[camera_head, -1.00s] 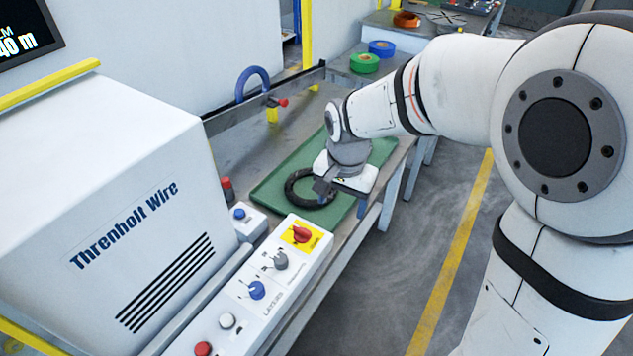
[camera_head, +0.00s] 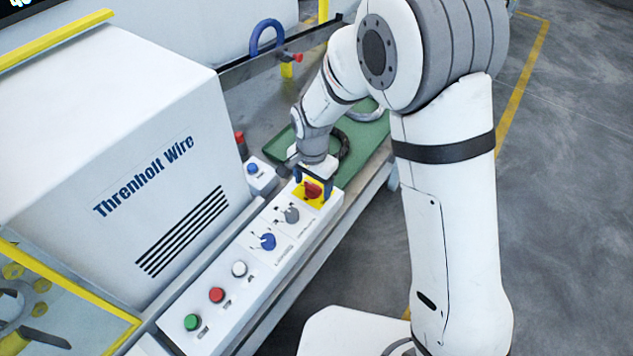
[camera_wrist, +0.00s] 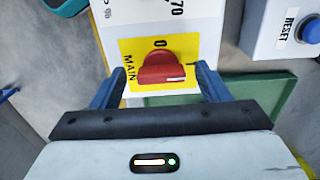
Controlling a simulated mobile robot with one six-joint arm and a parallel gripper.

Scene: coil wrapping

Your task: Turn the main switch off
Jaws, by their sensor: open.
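The main switch (camera_head: 313,190) is a red rotary knob on a yellow plate at the far end of the white control panel (camera_head: 228,289). In the wrist view the knob (camera_wrist: 165,70) lies crosswise, its white mark at the right end, on the side of the "I" label. The "0" is above it and "MAIN" at its left. My gripper (camera_head: 312,181) is open over the plate, with one blue finger on each side of the knob in the wrist view (camera_wrist: 159,79). I cannot tell whether the fingers touch it.
The panel also carries grey (camera_head: 291,215) and blue (camera_head: 268,241) selectors, and white, red and green buttons. A blue reset button (camera_wrist: 311,31) on a small box is close by. A green tray (camera_head: 366,150) with a dark coil (camera_head: 344,147) lies behind the gripper.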

